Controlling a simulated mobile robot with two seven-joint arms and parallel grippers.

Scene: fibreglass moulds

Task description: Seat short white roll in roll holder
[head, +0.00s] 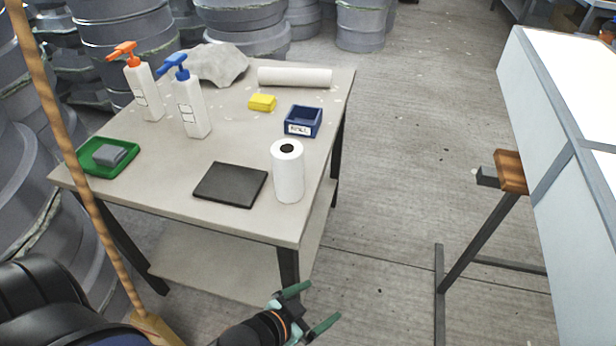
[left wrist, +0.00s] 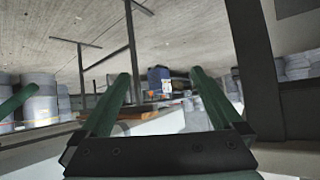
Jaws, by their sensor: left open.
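The short white roll (head: 288,176) stands upright near the right front edge of the table, with a dark hole in its top. The roll holder (head: 303,122) is a dark blue open box with a white label, behind the roll near the right edge. It looks empty. My left gripper (head: 323,302) is open and empty, in front of the table and beyond its front right corner, well apart from the roll. Its two green fingers are spread in the left wrist view (left wrist: 160,75), which shows neither roll nor holder.
The table (head: 225,235) also holds a black plate (head: 230,185), a green tray (head: 86,166) with a grey block, two pump bottles (head: 190,108), a yellow block (head: 262,102), a long white roll (head: 295,77) and a grey cloth (head: 218,64). A wooden pole (head: 60,130) stands at left.

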